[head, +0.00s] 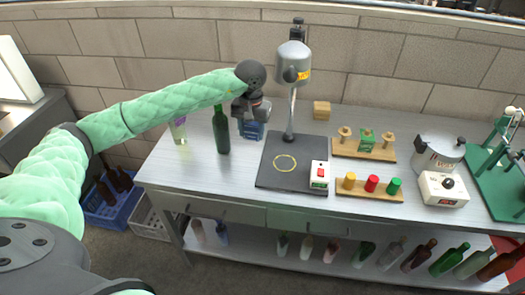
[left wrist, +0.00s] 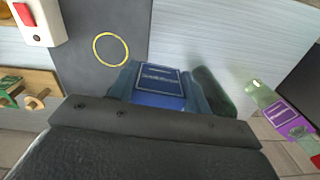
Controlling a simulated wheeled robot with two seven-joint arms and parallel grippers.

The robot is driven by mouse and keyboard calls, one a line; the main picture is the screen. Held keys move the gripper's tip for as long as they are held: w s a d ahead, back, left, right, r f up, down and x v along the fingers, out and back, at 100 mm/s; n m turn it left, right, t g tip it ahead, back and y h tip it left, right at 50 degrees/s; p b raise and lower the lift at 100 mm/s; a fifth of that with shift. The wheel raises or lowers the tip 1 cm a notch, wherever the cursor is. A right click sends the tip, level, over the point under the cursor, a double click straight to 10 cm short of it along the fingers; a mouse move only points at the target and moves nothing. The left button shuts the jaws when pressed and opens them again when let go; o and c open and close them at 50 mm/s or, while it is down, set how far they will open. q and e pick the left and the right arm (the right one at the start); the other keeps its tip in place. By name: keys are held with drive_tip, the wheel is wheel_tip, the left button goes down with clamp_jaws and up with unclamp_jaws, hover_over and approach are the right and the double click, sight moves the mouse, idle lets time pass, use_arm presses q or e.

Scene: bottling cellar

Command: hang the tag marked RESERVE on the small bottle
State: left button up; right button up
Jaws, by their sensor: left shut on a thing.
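My left gripper (head: 251,118) is shut on a blue tag (head: 252,131), held up near the bench's left part. In the left wrist view the blue tag (left wrist: 158,80) faces the camera between the fingers; its pale lettering is too small to read. A tall dark green bottle (head: 222,132) stands upright just left of the gripper. A smaller, pale green bottle (head: 178,131) with a purple label or tag stands farther left; it also shows in the left wrist view (left wrist: 260,93). A green tag (head: 367,139) is on the peg rack (head: 350,149). My right gripper is out of view.
A dark base plate (head: 270,174) with a yellow ring and a grey press head (head: 293,58) stand right of the gripper. A red-switch box (head: 319,175), a rack of coloured knobs (head: 370,190) and a grey device (head: 440,155) lie farther right. The bench front left is clear.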

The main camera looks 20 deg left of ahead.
use_arm(q)
drive_tip(key=w+a+r, duration=0.1)
drive_tip(key=a+r, duration=1.3)
drive_tip(key=a, duration=0.1)
wheel_tip(320, 180, down, 8)
drive_tip(key=b, duration=0.1)
drive_tip(key=shift+d+r, duration=0.15)
drive_tip(key=shift+d, duration=0.1)
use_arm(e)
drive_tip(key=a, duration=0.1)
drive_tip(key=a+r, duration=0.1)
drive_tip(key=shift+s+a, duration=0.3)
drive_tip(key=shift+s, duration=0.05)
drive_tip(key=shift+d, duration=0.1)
